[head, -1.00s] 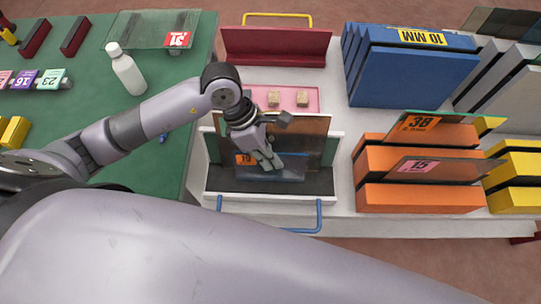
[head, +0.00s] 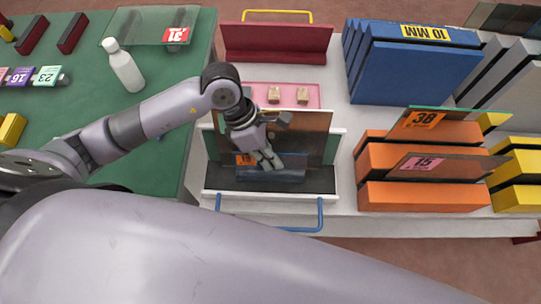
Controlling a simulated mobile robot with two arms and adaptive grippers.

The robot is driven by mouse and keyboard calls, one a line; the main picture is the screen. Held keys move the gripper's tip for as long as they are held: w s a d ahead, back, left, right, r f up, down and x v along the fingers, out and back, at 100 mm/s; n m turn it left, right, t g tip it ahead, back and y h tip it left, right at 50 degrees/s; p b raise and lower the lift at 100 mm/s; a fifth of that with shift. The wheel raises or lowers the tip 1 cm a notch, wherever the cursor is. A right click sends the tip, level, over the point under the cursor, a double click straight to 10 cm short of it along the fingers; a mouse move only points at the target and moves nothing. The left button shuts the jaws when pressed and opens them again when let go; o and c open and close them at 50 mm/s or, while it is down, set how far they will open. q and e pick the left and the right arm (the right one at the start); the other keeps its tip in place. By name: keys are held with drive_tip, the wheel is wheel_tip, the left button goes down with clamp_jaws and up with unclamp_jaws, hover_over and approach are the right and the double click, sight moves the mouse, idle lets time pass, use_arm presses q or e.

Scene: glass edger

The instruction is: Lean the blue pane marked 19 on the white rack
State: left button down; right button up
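The blue pane marked 19 (head: 290,175) is inside the white rack (head: 268,197), low over its dark base, in front of a brown pane and a green pane. Its orange label (head: 244,159) shows at its upper left, partly cut off from view. My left gripper (head: 268,161) is at the pane's upper edge with its fingers close together, and looks shut on it. The fingers hide part of the pane. Whether its lower edge touches the rack is unclear. My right gripper is out of view.
Orange slotted blocks (head: 405,195) with panes marked 38 and 15 stand to the right. A blue block rack (head: 410,75) stands behind them. A white bottle (head: 123,66) stands on the green table (head: 140,165) at left. A pink tray (head: 286,90) lies behind the rack.

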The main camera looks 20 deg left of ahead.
use_arm(q)
drive_tip(key=shift+f+b, duration=0.3)
drive_tip(key=shift+f, duration=0.05)
drive_tip(key=c, duration=2.3)
unclamp_jaws()
drive_tip(key=o, duration=0.6)
drive_tip(key=v, duration=1.2)
drive_tip(key=shift+d+r, duration=0.1)
